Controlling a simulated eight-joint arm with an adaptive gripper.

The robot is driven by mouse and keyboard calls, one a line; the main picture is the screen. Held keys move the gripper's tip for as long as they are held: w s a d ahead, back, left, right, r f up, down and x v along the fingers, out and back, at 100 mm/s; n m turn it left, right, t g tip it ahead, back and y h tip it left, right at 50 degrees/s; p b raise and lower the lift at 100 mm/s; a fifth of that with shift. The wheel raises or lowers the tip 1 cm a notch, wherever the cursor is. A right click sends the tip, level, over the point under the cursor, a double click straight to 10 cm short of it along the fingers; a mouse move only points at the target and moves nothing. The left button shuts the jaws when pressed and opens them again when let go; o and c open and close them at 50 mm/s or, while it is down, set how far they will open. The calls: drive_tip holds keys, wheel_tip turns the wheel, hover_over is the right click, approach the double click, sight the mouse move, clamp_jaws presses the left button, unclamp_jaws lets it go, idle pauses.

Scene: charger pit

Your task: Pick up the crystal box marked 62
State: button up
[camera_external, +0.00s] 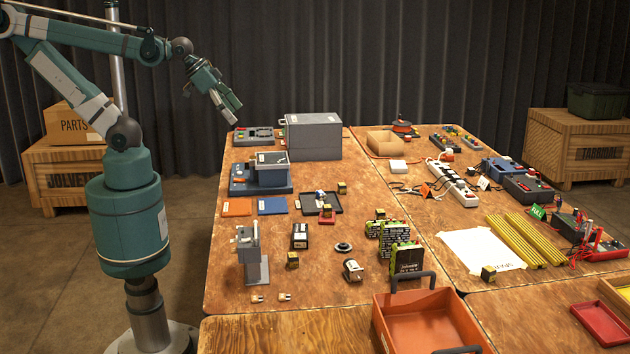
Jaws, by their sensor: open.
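My gripper (229,110) hangs in the air at the upper left, above the far left part of the table and clear of everything on it. It is open and empty. Several small dark boxes with yellowish tops lie about the table. One small box (342,188) is near the middle, another small box (380,213) is by the stacked printed packs, and one small box (292,260) is by the grey stand. Another small box (488,273) sits at the edge of the white paper. The markings are too small to read, so I cannot tell which is 62.
A large grey case (312,137) and a blue-grey device (261,174) stand at the far left of the table. Dark printed packs (401,240) stand mid-table. An orange tray (428,322) is in front. Yellow rods (527,240) and a power strip (453,182) lie right.

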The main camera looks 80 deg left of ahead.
idle(0.4)
drive_tip(key=c, duration=2.1)
drive_tip(key=shift+o, duration=0.2)
drive_tip(key=m+g+b, duration=0.6)
drive_tip(key=m+g, duration=0.1)
drive_tip(key=m, duration=1)
hover_over(293, 255)
drive_tip(key=f, duration=3)
drive_tip(key=shift+a, duration=0.35)
drive_tip(key=shift+d+f, duration=0.25)
drive_tip(key=shift+f, duration=0.1)
